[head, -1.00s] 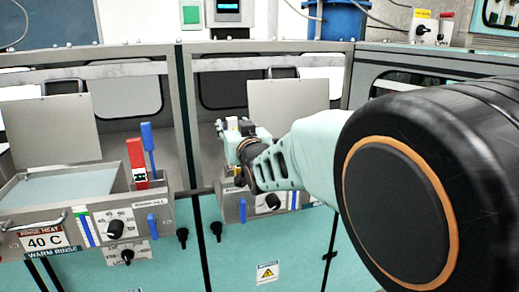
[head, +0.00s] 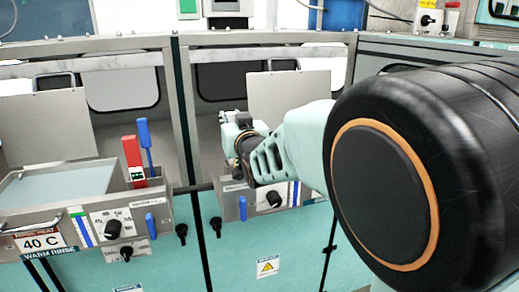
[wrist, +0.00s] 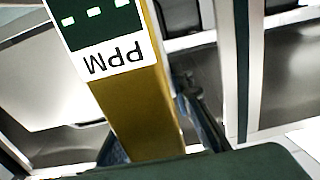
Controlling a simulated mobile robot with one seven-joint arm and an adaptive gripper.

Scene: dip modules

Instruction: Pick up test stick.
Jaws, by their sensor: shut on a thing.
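The test stick (wrist: 139,113) is a yellow bar with a green and white label reading "PPM", upside down in the wrist view. It runs from the top of that view down between the dark fingers of my gripper (wrist: 160,142), which are shut on it. In the head view my gripper (head: 234,124) is at the right-hand basin, above its control panel. The stick cannot be made out there, as my own wrist and arm cover part of that spot.
The left-hand basin (head: 70,205) holds water and carries a "40 C" warm rinse label. A red handle (head: 132,158) and a blue handle (head: 145,147) stand upright at its right side. Metal frames and upright panels (head: 290,98) close in behind the basins.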

